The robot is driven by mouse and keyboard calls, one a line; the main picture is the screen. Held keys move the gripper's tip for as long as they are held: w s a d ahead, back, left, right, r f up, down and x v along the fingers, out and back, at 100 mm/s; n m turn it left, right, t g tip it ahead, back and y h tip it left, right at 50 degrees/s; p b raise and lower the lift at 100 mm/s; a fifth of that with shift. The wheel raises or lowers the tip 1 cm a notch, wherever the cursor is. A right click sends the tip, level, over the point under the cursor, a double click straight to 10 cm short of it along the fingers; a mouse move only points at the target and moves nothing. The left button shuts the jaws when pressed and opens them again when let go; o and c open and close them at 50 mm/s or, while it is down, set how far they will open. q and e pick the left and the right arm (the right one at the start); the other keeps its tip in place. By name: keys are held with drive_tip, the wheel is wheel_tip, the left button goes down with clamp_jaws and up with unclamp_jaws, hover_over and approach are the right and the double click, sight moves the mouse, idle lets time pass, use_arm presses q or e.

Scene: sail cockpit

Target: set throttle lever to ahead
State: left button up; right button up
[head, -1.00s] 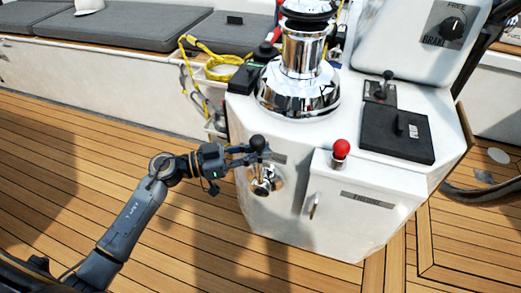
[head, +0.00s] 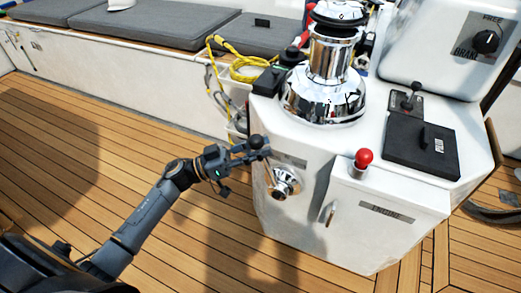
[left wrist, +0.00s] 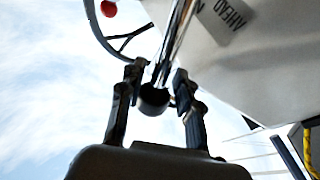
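The throttle lever is a chrome stalk with a black ball knob (head: 257,142), on a round chrome hub (head: 286,182) on the side of the white console. It leans up and to the left. My left gripper (head: 253,146) is at the knob, with its fingers either side of it. In the left wrist view, the black knob (left wrist: 154,99) sits between the two fingers of my left gripper (left wrist: 157,84), and the chrome stalk runs up past them. My right gripper is out of view.
The console (head: 290,220) also carries a chrome winch (head: 325,95), a red knob (head: 363,158), a small black-knobbed lever (head: 415,92) and a black panel (head: 422,145). Yellow rope (head: 238,68) hangs behind it. The teak deck (head: 90,130) left of the console is clear.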

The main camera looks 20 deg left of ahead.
use_arm(q)
drive_tip(key=shift+s+f, duration=0.1)
drive_tip(key=shift+f, duration=0.1)
drive_tip(key=shift+s+a+f, duration=0.1)
drive_tip(key=shift+s+a, duration=0.05)
drive_tip(key=shift+a, duration=0.1)
drive_tip(key=v, duration=1.1)
drive_tip(key=shift+a, duration=0.2)
